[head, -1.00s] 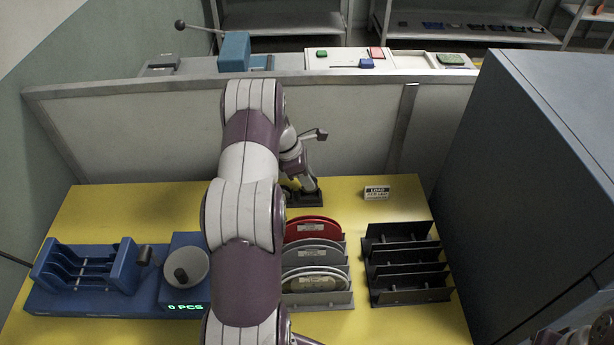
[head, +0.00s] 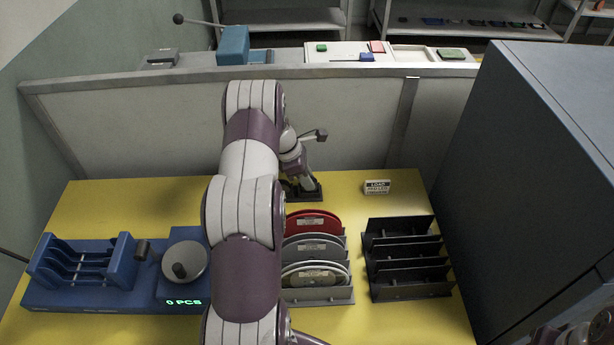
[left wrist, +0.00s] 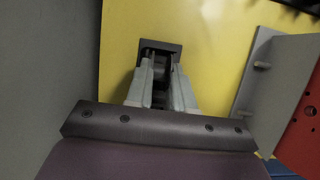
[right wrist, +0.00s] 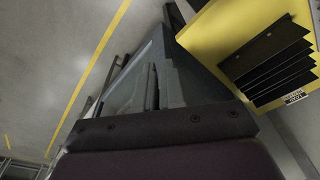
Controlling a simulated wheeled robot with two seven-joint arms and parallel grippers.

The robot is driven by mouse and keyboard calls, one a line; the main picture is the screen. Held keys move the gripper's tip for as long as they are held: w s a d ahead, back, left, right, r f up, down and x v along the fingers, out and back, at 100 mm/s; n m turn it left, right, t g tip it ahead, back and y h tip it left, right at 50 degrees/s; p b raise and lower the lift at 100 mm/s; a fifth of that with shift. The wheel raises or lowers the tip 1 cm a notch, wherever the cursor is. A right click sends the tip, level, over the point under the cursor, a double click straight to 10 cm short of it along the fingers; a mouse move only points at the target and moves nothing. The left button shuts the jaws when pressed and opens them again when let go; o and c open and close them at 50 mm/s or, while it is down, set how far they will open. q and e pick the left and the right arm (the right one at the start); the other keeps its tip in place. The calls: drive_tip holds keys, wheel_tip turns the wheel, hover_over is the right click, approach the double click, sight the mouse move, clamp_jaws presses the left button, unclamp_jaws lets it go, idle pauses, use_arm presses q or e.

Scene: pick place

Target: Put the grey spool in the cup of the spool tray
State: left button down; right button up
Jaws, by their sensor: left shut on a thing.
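The spool tray (head: 310,196) is a small dark square holder on the yellow table, behind the reel rack; it also shows in the left wrist view (left wrist: 174,47). My left gripper (head: 303,185) reaches down over it. Its fingers (left wrist: 160,72) are shut on a small grey piece, apparently the grey spool (left wrist: 159,60), mostly hidden between them. The cup is hidden, and I cannot tell whether the spool touches it. My right gripper (right wrist: 150,85) is off to the right, away from the tray; its finger gap is unclear.
A rack (head: 335,295) holds red, grey and white reels in front of the tray. An empty black rack (head: 408,290) stands right of it. A blue counting device (head: 90,300) is at left. A large grey cabinet (head: 540,170) bounds the right; a low wall (head: 350,130) stands behind.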

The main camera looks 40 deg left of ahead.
use_arm(q)
drive_tip(key=shift+f, duration=0.15)
drive_tip(key=c, duration=0.6)
unclamp_jaws()
wheel_tip(320, 180, up, 8)
drive_tip(key=p, duration=0.7)
